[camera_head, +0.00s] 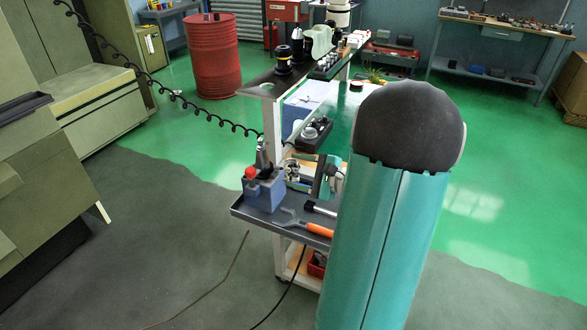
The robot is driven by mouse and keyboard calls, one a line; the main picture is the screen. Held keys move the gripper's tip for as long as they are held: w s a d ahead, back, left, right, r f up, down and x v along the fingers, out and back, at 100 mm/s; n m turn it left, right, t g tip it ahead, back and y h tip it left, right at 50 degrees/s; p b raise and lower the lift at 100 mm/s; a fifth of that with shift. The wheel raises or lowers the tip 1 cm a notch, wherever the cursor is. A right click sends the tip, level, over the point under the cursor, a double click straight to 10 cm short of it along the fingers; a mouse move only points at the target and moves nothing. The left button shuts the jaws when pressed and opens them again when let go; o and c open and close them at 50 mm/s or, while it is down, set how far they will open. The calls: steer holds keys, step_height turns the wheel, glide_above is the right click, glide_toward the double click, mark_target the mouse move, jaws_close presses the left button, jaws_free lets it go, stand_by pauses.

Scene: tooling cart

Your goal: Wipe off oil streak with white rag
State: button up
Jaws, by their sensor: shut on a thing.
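A pale, whitish cloth-like thing (321,40) is bunched on the upper shelf of the tooling cart (268,135); it may be the white rag, but it is too small to be sure. I cannot make out an oil streak on any surface in view. My own teal arm link with its dark rounded joint fills the right centre and covers part of the cart. I cannot pick out my gripper; it may be hidden behind this arm.
A blue block holder (263,190) and an orange-handled tool (306,229) are on the cart's grey tray (248,217). Dark tool holders (284,60) stand on the upper shelf. A coiled black cable (190,108) hangs at left. A red drum (213,55) stands behind. Green floor right is open.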

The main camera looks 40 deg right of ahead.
steer(key=shift+w, duration=0.4)
steer(key=shift+w+a, duration=0.1)
steer(key=shift+w, duration=0.1)
steer(key=shift+s+a+r, duration=0.1)
steer(key=shift+x, duration=2.5)
steer(key=shift+w+f, duration=0.2)
steer(key=shift+w, duration=0.55)
steer(key=d, duration=0.1)
steer(key=w+d, duration=0.1)
steer(key=d, duration=0.1)
steer(key=shift+d, duration=0.35)
